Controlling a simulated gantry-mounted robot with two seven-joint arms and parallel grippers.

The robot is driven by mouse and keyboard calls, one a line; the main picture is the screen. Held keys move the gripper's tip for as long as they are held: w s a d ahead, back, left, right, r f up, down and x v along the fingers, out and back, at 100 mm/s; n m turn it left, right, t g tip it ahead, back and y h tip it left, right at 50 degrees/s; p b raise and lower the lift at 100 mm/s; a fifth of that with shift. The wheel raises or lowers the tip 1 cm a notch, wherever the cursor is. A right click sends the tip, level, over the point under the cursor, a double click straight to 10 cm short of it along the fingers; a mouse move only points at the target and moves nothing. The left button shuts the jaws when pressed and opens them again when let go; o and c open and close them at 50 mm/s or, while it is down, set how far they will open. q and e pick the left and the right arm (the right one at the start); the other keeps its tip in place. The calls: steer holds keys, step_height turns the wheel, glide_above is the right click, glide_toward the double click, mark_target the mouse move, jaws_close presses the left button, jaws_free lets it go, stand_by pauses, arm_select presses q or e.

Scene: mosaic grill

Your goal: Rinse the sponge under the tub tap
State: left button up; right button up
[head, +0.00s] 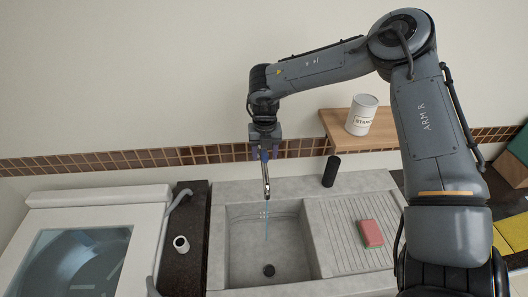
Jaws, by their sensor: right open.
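The sponge (371,233), pinkish red with a thin green edge, lies on the ribbed draining board (342,212) to the right of the basin. The tap (266,180) stands at the back of the stone tub (240,243), and a thin blue stream of water (266,226) falls from it into the basin. My right gripper (265,153) is open and empty, pointing down at the top of the tap. I cannot tell whether it touches the tap. The sponge is well apart from it, to the lower right. My left gripper is out of view.
A black cylinder (331,171) stands on the tub's back ledge. A white can (361,115) sits on a wooden shelf (334,125) above. A white top-lid machine (85,245) is at left, with a small white cup (181,243) on the dark counter beside it.

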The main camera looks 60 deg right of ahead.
steer(key=shift+r+p, duration=0.85)
steer(key=shift+r, duration=0.65)
steer(key=shift+r+p, duration=1.25)
steer(key=shift+r, duration=0.7)
